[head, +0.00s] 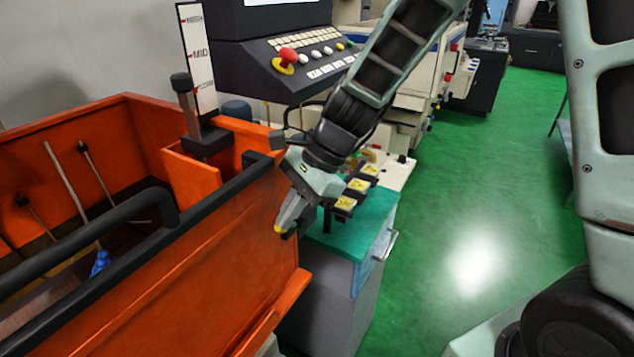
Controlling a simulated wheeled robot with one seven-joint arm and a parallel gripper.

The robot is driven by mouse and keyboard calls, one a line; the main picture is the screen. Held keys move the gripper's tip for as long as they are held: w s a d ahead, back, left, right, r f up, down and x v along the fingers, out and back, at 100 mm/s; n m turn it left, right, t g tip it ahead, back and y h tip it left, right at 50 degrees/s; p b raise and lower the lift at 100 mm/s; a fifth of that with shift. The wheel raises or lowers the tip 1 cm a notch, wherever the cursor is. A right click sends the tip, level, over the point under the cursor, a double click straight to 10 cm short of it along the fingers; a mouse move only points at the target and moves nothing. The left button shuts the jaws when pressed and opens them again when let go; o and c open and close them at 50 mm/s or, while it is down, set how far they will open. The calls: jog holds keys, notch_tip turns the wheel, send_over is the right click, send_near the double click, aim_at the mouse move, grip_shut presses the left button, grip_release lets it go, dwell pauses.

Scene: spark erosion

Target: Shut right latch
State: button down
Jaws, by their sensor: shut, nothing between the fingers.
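The orange tank (215,262) fills the left side, with a black rim along its front wall and a thick black bar handle (95,235). At the right end of the rim is a small dark block (262,160), which may be part of the right latch; my arm stands close to it and I cannot tell the latch's position. My gripper (283,228) comes down from the upper right, beside the right end of the front wall. Its fingers are shut and empty, pointing down and left. I cannot tell whether they touch the wall.
A grey cabinet with a teal top (365,232) stands just right of the tank, with yellow-labelled pieces (358,185) on it. A control panel (300,62) with a red button (287,56) is behind. An upright level scale (197,62) stands at the tank's back. Green floor is clear at right.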

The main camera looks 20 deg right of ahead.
jog(key=shift+s+a+f, duration=0.15)
jog(key=shift+a+f, duration=0.05)
jog(key=shift+a, duration=0.05)
dwell(0.5)
